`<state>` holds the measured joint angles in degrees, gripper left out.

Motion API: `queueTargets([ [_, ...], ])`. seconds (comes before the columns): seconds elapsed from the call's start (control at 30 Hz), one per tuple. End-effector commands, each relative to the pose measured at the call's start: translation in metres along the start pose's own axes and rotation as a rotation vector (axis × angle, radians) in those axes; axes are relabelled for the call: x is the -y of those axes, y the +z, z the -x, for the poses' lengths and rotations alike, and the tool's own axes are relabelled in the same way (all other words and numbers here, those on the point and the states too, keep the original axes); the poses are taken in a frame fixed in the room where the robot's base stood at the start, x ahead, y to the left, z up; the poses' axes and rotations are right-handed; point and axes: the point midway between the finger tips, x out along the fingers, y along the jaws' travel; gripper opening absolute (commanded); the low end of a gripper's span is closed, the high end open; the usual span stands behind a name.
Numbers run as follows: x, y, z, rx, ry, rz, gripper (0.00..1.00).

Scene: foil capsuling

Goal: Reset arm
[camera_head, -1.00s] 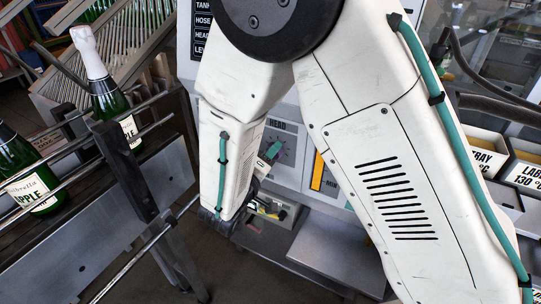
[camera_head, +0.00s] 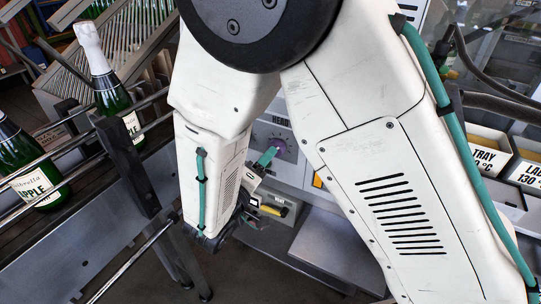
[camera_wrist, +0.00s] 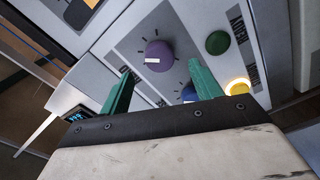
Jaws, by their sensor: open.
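My gripper (camera_wrist: 158,88) is open and empty in the wrist view, its two green fingers spread apart in front of a control panel. A purple knob (camera_wrist: 158,56) with a white mark shows between and beyond the fingers, apart from them. In the head view, my gripper (camera_head: 268,156) is partly hidden by my arm; a green finger shows near the purple knob (camera_head: 279,146). My arm reaches down across the middle of the head view.
In the wrist view, the panel (camera_wrist: 120,45) also has a green button (camera_wrist: 217,42), a lit yellow button (camera_wrist: 238,87) and a blue knob (camera_wrist: 189,92). Bottles (camera_head: 108,90) stand on a railed conveyor at left. Labelled bins (camera_head: 486,160) sit at right.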

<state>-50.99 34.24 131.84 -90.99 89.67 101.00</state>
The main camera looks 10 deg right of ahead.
Motion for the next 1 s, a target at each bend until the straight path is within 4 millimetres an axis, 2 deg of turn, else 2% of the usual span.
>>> queueTargets([
  [0.1, 0.000, 0.000, 0.017, -0.002, -0.001, 0.000, 0.64],
  [0.23, 0.000, 0.000, 0.025, -0.001, 0.000, 0.001, 0.64],
  [0.73, 0.000, 0.000, 0.026, 0.000, 0.000, 0.009, 0.64],
  [0.87, 0.002, 0.002, 0.026, 0.010, -0.008, 0.101, 0.64],
  [1.0, 0.003, 0.029, 0.028, 0.113, -0.037, 0.313, 0.64],
])
